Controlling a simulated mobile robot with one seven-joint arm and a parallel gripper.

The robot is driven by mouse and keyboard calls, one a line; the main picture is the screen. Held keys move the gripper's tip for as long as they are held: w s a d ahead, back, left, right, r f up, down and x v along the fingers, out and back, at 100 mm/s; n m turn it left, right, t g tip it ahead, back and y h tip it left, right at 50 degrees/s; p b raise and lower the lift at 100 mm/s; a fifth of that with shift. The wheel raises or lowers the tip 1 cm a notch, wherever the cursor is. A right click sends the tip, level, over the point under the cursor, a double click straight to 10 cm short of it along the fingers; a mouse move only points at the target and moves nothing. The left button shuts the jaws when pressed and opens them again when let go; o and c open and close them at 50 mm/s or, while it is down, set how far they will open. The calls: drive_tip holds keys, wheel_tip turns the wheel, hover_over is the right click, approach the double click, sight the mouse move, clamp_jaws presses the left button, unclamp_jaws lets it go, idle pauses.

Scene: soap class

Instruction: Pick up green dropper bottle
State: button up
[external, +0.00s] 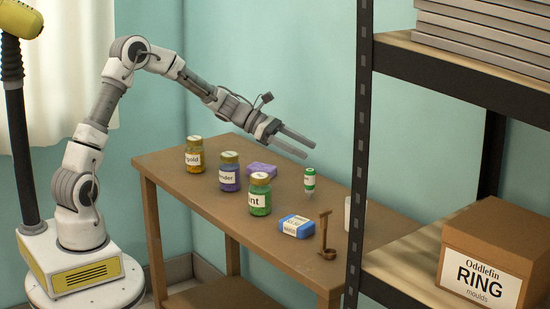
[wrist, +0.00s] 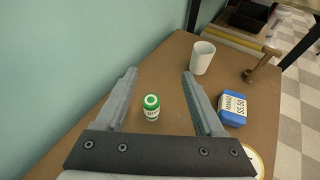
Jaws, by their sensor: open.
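The green dropper bottle (external: 309,181) is small, with a green cap, a white label and a green base. It stands upright on the brown table (external: 190,200), near the wall side. In the wrist view the bottle (wrist: 152,106) shows between the two fingers, nearer the left one. My gripper (external: 297,146) is open and empty, above the table and up to the left of the bottle in the external view. Its two grey fingers also show in the wrist view (wrist: 160,85). The bottle appears apart from both fingers.
Jars of gold (external: 194,156), lavender (external: 229,172) and green (external: 260,195) stand left of the bottle. A purple block (external: 262,169), a blue block (external: 297,226), a brown stand (external: 325,237) and a white cup (wrist: 202,58) are nearby. A black shelf post (external: 360,150) rises in front.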

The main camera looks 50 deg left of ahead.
sight(311, 170)
drive_tip(key=shift+n+t, duration=0.3)
drive_tip(key=shift+n, duration=0.3)
drive_tip(key=f+b, duration=0.1)
drive_tip(key=f, duration=0.2)
drive_tip(key=w+f+b, duration=0.1)
drive_tip(key=f, duration=0.2)
drive_tip(key=shift+w+a, duration=0.15)
drive_tip(key=shift+a, duration=0.05)
drive_tip(key=shift+f+b, duration=0.4)
drive_tip(key=shift+f, duration=0.25)
drive_tip(key=b+x, duration=0.1)
drive_tip(key=x, duration=0.3)
drive_tip(key=shift+d+f, duration=0.1)
drive_tip(key=shift+w+d, duration=0.3)
drive_tip(key=shift+d, duration=0.05)
drive_tip(key=shift+c, duration=0.3)
clamp_jaws()
